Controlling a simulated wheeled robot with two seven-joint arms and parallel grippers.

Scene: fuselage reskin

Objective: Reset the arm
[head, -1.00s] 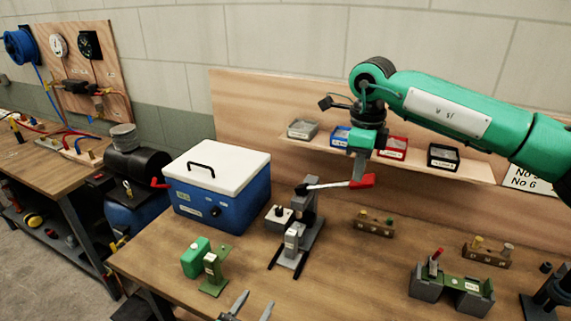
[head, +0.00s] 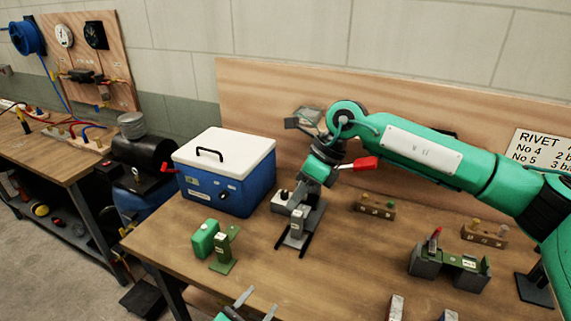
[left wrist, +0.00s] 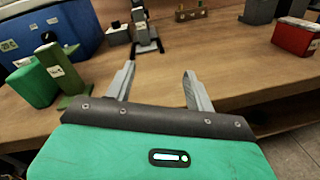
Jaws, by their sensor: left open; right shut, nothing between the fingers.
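My right gripper (head: 314,178) is at the end of the green arm from the right. It is shut and points down just above a grey lever press (head: 294,228) on the bench. The press's red handle (head: 366,164) shows beside the gripper; I cannot tell whether they touch. The gripper hides the upper part of the press. My left gripper (head: 259,302) is open and empty low in the head view. Its two grey fingers also show apart in the left wrist view (left wrist: 158,88), with the press base (left wrist: 148,46) beyond them.
A blue cooler with a white lid (head: 228,180) stands left of the press. A green block and stand (head: 223,252) are in front of it. A small rack (head: 375,207) and a grey-green fixture (head: 450,265) are to the right. Bare bench lies between them.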

